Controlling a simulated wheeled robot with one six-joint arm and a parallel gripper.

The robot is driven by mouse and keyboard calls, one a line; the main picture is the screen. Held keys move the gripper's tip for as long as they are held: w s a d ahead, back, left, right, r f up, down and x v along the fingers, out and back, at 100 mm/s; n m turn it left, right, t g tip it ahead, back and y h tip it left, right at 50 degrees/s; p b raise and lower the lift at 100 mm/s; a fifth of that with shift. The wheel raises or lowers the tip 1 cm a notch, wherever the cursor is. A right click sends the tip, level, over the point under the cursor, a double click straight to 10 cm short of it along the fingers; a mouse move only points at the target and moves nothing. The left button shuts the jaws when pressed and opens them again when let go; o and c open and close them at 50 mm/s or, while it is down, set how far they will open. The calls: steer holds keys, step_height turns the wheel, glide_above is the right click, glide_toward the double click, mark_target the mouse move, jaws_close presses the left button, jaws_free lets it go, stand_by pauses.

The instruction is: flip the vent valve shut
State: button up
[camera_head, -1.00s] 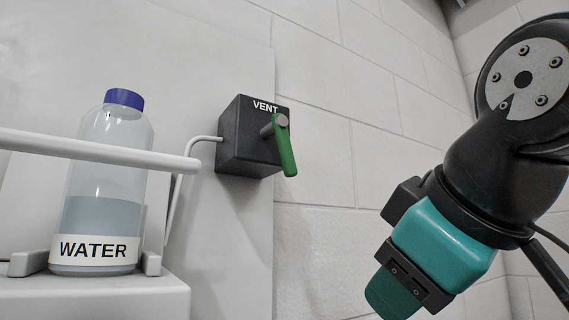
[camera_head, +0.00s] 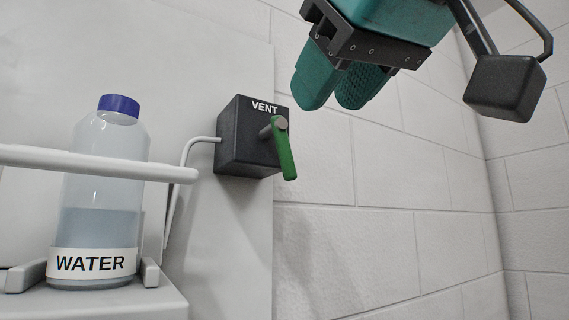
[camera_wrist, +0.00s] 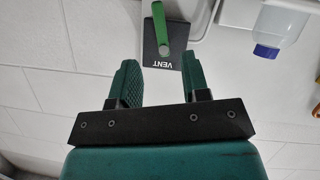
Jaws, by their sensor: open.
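The black vent box (camera_head: 243,137) is mounted on a panel at the wall, left of centre in the head view, with VENT in white on it. Its green handle (camera_head: 285,152) hangs down from a grey pivot, slightly tilted. In the wrist view the box (camera_wrist: 166,50) and handle (camera_wrist: 158,22) appear upside down, beyond the fingertips. My gripper (camera_head: 331,103) is at the top of the head view, above and right of the handle, apart from it. In the wrist view my gripper (camera_wrist: 159,68) has its two teal fingers apart, with nothing between them.
A water bottle (camera_head: 101,205) with a blue cap stands on a ledge at the left, behind a white rail (camera_head: 100,163); it also shows in the wrist view (camera_wrist: 281,27). A thin white tube (camera_head: 187,158) runs from the box. The brick wall right of the box is clear.

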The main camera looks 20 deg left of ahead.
mark_target(288, 153)
steer(key=p+x, duration=0.1)
steer(key=x, duration=0.9)
steer(key=shift+w+a, duration=0.25)
steer(key=shift+f, duration=0.1)
jaws_close()
